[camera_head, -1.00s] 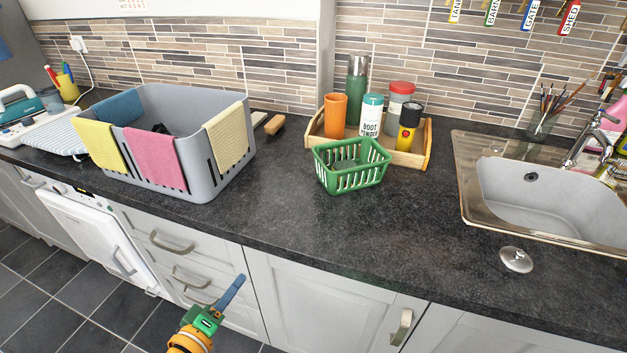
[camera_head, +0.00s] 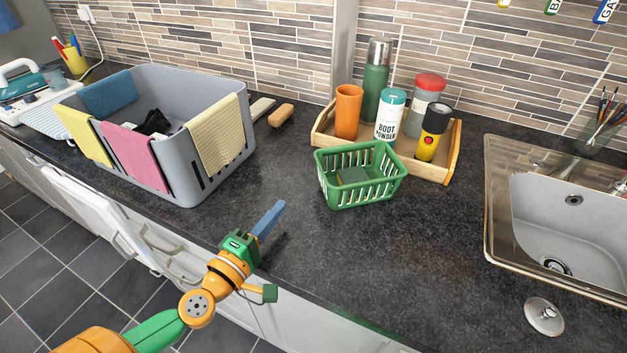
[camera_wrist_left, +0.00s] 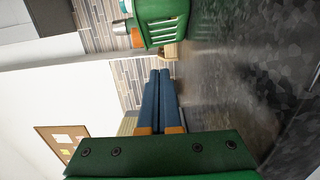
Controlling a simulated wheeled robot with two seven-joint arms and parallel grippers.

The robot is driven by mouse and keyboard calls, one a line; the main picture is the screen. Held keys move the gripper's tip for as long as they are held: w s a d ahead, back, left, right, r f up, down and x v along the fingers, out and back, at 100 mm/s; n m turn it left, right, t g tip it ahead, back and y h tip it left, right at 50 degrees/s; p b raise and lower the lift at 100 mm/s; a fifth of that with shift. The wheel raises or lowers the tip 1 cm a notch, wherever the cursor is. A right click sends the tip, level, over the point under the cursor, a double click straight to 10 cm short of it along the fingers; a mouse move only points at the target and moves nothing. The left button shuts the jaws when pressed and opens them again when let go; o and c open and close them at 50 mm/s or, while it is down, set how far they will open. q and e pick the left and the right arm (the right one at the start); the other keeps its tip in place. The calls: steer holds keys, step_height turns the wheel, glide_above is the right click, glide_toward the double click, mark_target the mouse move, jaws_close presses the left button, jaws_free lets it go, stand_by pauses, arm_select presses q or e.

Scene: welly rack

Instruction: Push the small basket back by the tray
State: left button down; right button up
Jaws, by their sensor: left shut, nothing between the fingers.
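The small green basket (camera_head: 358,178) stands upright on the dark worktop, just in front of the wooden tray (camera_head: 437,172). A dull green item lies inside it. The tray holds an orange cup, a green flask, a boot powder tub, a red-lidded container and a yellow torch. My left gripper (camera_head: 279,208) is shut and empty above the worktop's front part, left of the basket and nearer to me, apart from it. In the left wrist view the blue fingers (camera_wrist_left: 160,75) lie together, and the basket (camera_wrist_left: 163,20) shows beyond them at the top. My right gripper is not in view.
A large grey basket (camera_head: 196,183) hung with cloths stands to the left. The sink (camera_head: 487,215) and a metal plug (camera_head: 544,316) are at the right. The worktop between my gripper and the green basket is clear.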

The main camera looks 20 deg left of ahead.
mark_target(324, 185)
arm_select(q)
steer(key=w, duration=0.4)
steer(key=w+p, duration=0.1)
steer(key=w, duration=0.1)
steer(key=shift+w+d, duration=0.15)
steer(key=shift+d, duration=0.15)
steer(key=w+d, duration=0.2)
steer(key=shift+w+d+p, duration=0.25)
steer(key=shift+d+p, duration=0.05)
steer(key=shift+p, duration=0.05)
steer(key=shift+w+d+f, duration=0.1)
steer(key=shift+w+d, duration=0.05)
steer(key=shift+d, duration=0.15)
steer(key=shift+w+d+p, duration=0.2)
steer(key=shift+w+p, duration=0.1)
steer(key=shift+w+d, duration=0.3)
steer(key=shift+d, duration=0.1)
steer(key=shift+w+d, duration=0.3)
steer(key=shift+d, duration=0.15)
steer(key=shift+a, duration=0.1)
